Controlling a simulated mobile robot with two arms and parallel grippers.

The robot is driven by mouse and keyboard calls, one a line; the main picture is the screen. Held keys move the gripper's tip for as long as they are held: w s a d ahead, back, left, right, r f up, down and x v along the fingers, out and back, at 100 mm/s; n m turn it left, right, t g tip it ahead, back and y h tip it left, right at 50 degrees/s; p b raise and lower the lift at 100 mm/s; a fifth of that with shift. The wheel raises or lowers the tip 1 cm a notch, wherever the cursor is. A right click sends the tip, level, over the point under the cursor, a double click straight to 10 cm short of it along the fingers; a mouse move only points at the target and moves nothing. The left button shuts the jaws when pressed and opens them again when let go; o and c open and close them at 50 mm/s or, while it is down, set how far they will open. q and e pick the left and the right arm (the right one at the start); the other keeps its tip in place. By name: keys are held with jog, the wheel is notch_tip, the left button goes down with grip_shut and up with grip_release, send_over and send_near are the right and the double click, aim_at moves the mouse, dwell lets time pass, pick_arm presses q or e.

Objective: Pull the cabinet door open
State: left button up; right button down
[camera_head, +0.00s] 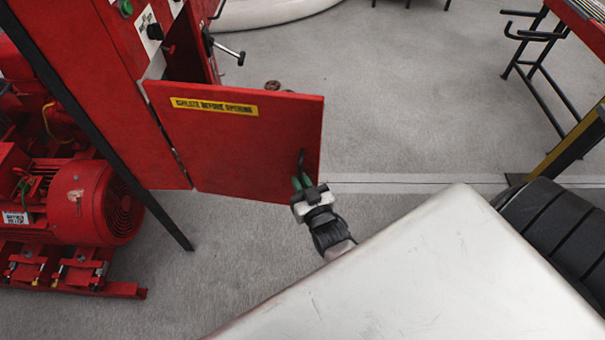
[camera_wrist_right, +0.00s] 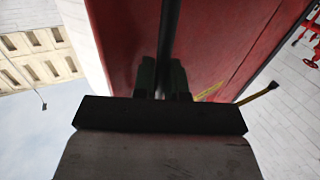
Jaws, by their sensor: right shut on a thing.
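The red cabinet door (camera_head: 235,140) with a yellow warning label stands swung out from the red cabinet (camera_head: 95,75), hinged at its left edge. A gap with a dark interior shows behind it. A dark vertical handle (camera_head: 301,160) sits near the door's free right edge. My right gripper (camera_head: 303,183), with green fingertips, is shut on this handle. In the right wrist view the dark handle bar (camera_wrist_right: 170,40) runs up between the two fingers (camera_wrist_right: 163,78), close to the red door face (camera_wrist_right: 215,50). My left gripper is not in view.
A red motor and pump (camera_head: 85,200) stand at the left behind a black post (camera_head: 110,150). A black-legged rack (camera_head: 540,50) stands at the upper right. Grey floor (camera_head: 400,100) is clear between.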

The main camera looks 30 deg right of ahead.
jog(key=shift+w+a+r, duration=0.1)
jog(key=shift+a+r, duration=0.05)
jog(key=c, duration=1.2)
grip_release()
jog(key=shift+w+a, duration=0.1)
jog(key=s, duration=0.7)
jog(key=s+a+b, duration=0.1)
jog(key=s, duration=0.2)
jog(key=shift+s+a, duration=0.1)
jog(key=shift+s, duration=0.3)
